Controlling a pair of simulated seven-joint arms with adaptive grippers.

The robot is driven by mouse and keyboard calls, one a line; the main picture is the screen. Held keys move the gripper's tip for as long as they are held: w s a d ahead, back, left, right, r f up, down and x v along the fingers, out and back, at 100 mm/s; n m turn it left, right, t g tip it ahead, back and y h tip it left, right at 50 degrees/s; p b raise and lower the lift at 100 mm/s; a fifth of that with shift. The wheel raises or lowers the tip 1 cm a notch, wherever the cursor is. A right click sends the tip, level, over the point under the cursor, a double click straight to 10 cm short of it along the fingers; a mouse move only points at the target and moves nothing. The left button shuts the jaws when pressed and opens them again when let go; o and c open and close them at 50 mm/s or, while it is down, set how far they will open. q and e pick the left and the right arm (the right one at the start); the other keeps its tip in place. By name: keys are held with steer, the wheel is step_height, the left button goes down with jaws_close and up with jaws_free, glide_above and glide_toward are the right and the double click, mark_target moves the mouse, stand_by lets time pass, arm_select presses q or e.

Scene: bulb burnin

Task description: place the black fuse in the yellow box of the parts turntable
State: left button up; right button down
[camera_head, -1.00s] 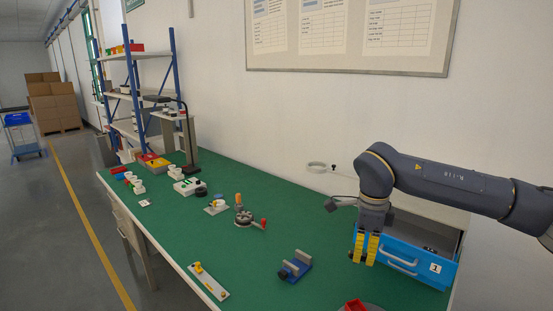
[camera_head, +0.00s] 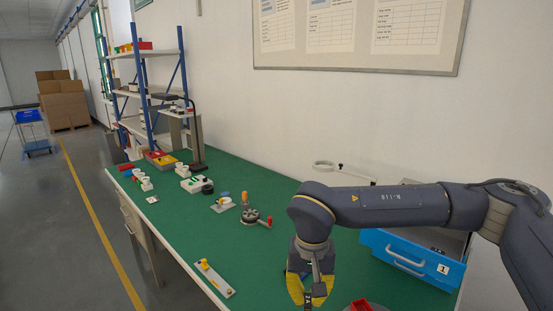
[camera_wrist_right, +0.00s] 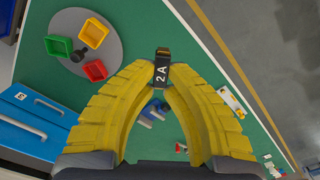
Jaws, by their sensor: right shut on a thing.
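My right gripper (camera_head: 309,288) hangs over the near part of the green bench. In the right wrist view its yellow fingers (camera_wrist_right: 161,80) are closed at the tips on a black fuse (camera_wrist_right: 161,70) marked "2A". The parts turntable (camera_wrist_right: 105,22), a grey disc, lies beyond the fingers at the upper left there. It bears the yellow box (camera_wrist_right: 94,33), a green box (camera_wrist_right: 58,46) and a red box (camera_wrist_right: 95,71). The fuse is apart from the boxes, to their right in that view. In the head view only the red box (camera_head: 360,305) shows, at the bottom edge. My left gripper is not in view.
A blue drawer (camera_head: 412,262) marked 1 stands open at the right. A blue fixture (camera_wrist_right: 152,112) shows between the fingers. A grey plate with yellow parts (camera_head: 214,279) lies at the bench's front edge. Shelving (camera_head: 150,90) stands at the back left.

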steer(key=shift+s+n, duration=0.1)
steer(key=shift+n, duration=0.7)
steer(key=d, duration=1.3)
steer(key=shift+m, duration=0.3)
steer(key=shift+d, duration=0.1)
steer(key=w+d+r+m, duration=0.15)
steer(key=d+m, duration=0.25)
steer(key=m, duration=0.5)
step_height(320, 180, down, 19)
steer(key=shift+s+f, duration=0.1)
steer(key=shift+f, duration=0.5)
